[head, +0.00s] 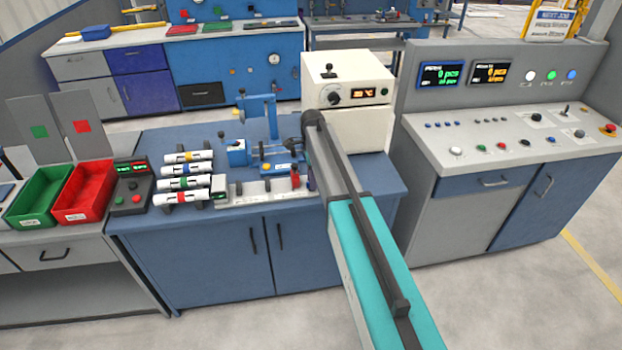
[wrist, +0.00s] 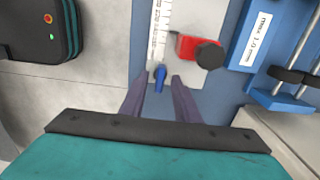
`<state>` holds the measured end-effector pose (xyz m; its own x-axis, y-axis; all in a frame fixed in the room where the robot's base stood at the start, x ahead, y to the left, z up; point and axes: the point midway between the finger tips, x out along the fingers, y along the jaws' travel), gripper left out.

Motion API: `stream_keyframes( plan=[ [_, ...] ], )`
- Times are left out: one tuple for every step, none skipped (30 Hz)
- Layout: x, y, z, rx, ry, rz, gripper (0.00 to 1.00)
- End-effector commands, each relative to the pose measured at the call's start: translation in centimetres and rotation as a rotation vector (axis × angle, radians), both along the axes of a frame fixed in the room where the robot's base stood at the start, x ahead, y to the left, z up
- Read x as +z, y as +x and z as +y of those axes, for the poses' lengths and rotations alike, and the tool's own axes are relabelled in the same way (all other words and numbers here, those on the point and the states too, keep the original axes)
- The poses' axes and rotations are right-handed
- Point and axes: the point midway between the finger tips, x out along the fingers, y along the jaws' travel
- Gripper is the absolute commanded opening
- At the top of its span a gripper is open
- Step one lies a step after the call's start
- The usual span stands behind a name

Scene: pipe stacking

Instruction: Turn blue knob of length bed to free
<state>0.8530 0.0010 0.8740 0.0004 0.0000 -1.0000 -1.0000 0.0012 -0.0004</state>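The length bed (wrist: 190,15) is a pale plate with a white ruler scale (wrist: 160,28) along it. The blue knob (wrist: 160,74) sits at the near end of the scale in the wrist view. My gripper (wrist: 160,80) is open, with one dark finger on each side of the blue knob. I see no clear contact, and cannot tell the height of the fingertips over it. A red block with a black knob (wrist: 207,54) is right of the blue knob. In the head view the length bed (head: 262,188) shows beside my arm, which hides the blue knob and my gripper.
A blue fixture labelled "max 1.0 mm" (wrist: 256,42) stands right of the bed. In the head view, several white pipes (head: 184,182) lie left of the bed and a cream machine (head: 345,95) stands behind.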

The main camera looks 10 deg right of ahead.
Motion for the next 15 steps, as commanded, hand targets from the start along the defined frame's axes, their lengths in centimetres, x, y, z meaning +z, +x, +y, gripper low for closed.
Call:
stream_keyframes(
  plan=[
    [0.0,0.0,0.0,0.0,0.0,0.0,0.29],
    [0.0,0.0,0.01,0.0,0.0,0.0,0.29],
    [0.0,0.0,0.01,0.0,0.0,0.0,0.27],
    [0.0,-0.01,0.01,0.0,0.0,0.0,0.22],
    [0.0,-0.01,0.01,0.0,0.0,0.0,0.17],
    [0.0,-0.01,0.01,0.0,0.0,0.0,0.1],
    [0.01,-0.01,0.01,0.0,0.0,0.0,0.05],
    [0.01,-0.01,0.01,0.0,0.0,0.0,0.0],
    [0.01,-0.01,0.01,0.0,0.0,0.0,0.0],
    [0.01,-0.01,0.01,0.0,0.0,0.0,0.0],
    [0.01,-0.01,0.56,0.003,0.0,0.0,0.0],
    [0.01,-0.02,0.34,0.002,0.0,0.001,0.0],
    [0.01,-0.01,0.27,0.002,0.001,0.001,0.0],
    [0.01,-0.01,0.23,0.003,0.001,0.001,0.0],
    [0.0,-0.01,0.19,0.005,0.001,0.001,0.0]
  ],
)
